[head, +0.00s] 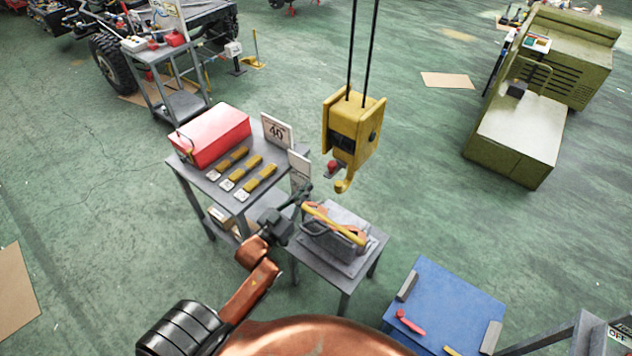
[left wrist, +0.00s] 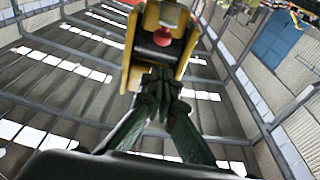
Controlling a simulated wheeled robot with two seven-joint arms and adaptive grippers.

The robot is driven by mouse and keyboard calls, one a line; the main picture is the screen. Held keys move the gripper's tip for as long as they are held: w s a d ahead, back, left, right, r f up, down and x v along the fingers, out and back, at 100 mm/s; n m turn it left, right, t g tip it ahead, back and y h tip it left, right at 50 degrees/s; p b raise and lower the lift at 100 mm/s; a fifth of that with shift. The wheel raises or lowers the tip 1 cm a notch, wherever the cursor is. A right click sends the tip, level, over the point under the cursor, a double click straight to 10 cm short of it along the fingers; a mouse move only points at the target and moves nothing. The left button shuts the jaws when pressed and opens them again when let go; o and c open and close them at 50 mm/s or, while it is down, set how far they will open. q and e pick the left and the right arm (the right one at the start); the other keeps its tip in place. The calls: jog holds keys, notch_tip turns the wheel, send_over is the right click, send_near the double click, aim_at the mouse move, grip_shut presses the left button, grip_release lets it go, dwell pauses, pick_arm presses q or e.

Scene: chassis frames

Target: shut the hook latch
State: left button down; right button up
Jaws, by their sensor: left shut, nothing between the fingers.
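A yellow hook block (head: 352,125) hangs from two dark cables, with a yellow hook (head: 345,183) below it. A small red part (head: 333,166), which looks like the latch, sticks out at the left of the hook's neck. The red part also shows in the left wrist view (left wrist: 163,37), in front of the yellow block (left wrist: 158,15). Whether the hook mouth is closed is too small to tell. My left gripper (head: 306,188) is shut and empty, lower left of the hook and apart from it in the head view. Its fingertips (left wrist: 160,76) point up towards the block.
A grey stand (head: 338,262) with a yellow-handled load stands below the hook. A grey cart (head: 188,170) with a red case (head: 211,135), yellow pieces and signs is to the left. A blue-topped table (head: 450,308) is at lower right. Open floor lies right of the block.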

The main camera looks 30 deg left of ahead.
aim_at(329, 166)
pick_arm(q)
jog(key=w+p, duration=0.1)
jog(key=w, duration=0.2)
jog(key=w+p, duration=0.1)
jog(key=w, duration=0.2)
jog(key=w+p, duration=0.1)
jog(key=w, duration=0.2)
jog(key=shift+d+f, duration=0.3)
jog(key=shift+d, duration=0.05)
jog(key=shift+s+f, duration=0.1)
jog(key=shift+f, duration=0.7)
